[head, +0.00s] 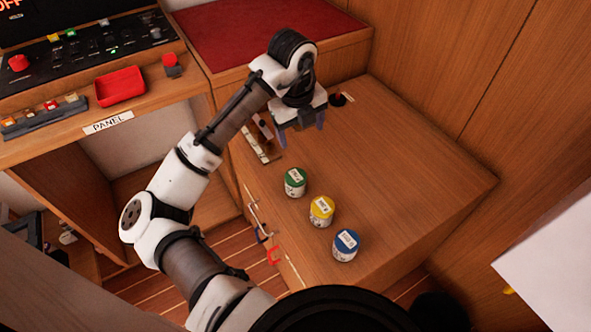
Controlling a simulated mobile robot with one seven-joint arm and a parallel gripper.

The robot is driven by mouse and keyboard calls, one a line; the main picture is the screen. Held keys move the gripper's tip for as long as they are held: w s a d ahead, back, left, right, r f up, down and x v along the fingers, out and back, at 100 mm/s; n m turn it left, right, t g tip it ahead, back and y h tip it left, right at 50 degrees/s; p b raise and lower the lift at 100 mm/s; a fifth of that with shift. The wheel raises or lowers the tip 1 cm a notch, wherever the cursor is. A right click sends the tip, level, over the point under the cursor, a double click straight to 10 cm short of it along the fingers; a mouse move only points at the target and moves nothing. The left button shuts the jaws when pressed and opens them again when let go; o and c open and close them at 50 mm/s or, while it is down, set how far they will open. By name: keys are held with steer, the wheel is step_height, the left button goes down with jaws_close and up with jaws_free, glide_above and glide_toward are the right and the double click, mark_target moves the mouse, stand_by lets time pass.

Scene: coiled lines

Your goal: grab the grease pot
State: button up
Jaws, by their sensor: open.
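Three small lidded pots stand upright in a slanting row on the wooden counter (415,165): a green pot (295,183), a yellow pot (321,212) and a blue pot (345,246). Each has a white label on its lid. The lettering is too small to read, so I cannot tell which is the grease pot. My gripper (301,129) is open, with its fingers pointing down, above the back left part of the counter. It is beyond the green pot, the nearest of the three, and apart from all of them. Nothing shows between its fingers.
A dark round item (338,100) sits behind my gripper, and a metal fitting (263,143) lies at the counter's left edge. Hooks (273,255) hang on the counter's front. A control panel ledge with a red tray (120,87) is at left. The counter's right side is clear.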

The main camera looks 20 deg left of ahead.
mark_target(296, 176)
steer(key=shift+m+g, duration=0.3)
steer(key=shift+g, duration=0.6)
steer(key=f, duration=0.3)
steer(key=s+a+f, duration=0.1)
steer(key=f, duration=0.2)
steer(key=s+f+p, duration=0.1)
steer(key=f, duration=0.2)
steer(key=shift+s+a+f, duration=0.15)
steer(key=shift+s, duration=0.1)
steer(key=f+p, duration=0.1)
steer(key=f, duration=0.1)
steer(key=d+f, duration=0.1)
steer(key=f, duration=0.2)
steer(key=shift+s+d+f+p, duration=0.1)
steer(key=shift+s+f+p, duration=0.05)
steer(key=shift+p, duration=0.2)
steer(key=shift+f, duration=0.5)
steer(key=c, duration=1.2)
steer(key=shift+o, duration=0.2)
steer(key=shift+r, duration=0.1)
